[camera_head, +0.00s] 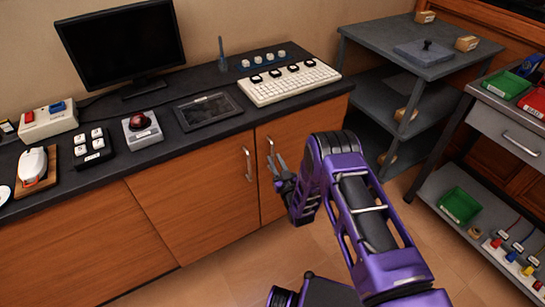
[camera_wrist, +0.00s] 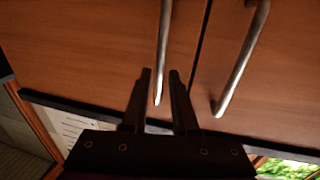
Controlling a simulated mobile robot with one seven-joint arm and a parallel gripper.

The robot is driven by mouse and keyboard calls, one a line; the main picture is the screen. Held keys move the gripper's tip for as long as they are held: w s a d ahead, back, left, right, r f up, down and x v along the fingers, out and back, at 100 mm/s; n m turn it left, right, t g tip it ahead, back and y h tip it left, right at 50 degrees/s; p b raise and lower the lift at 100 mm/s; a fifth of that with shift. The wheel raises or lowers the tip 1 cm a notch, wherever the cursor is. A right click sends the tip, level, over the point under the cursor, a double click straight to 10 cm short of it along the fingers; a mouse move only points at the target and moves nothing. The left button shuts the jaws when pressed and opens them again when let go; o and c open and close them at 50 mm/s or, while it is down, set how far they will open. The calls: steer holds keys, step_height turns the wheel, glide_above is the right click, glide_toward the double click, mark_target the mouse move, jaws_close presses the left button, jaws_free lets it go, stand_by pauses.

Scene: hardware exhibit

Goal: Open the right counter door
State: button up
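The right counter door (camera_head: 289,133) is a brown wood panel under the dark counter, and it looks closed. Its upright metal handle (camera_head: 270,155) is near its left edge. In the wrist view, which looks upside down, this handle (camera_wrist: 164,50) shows between the fingertips of my gripper (camera_wrist: 160,76). The fingers are open, with small gaps on both sides of the handle. In the head view my gripper (camera_head: 275,170) is right at the handle, and my arm hides the door's lower right part.
The left door (camera_head: 195,190) has its own handle (camera_head: 248,163) close by; it also shows in the wrist view (camera_wrist: 240,65). The counter (camera_head: 215,140) carries a keyboard (camera_head: 290,82) and several devices. A grey shelf unit (camera_head: 400,50) stands to the right. Some floor (camera_head: 230,265) is clear in front.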

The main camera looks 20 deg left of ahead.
mark_target(273, 156)
steer(key=shift+x, duration=1.65)
jaws_close()
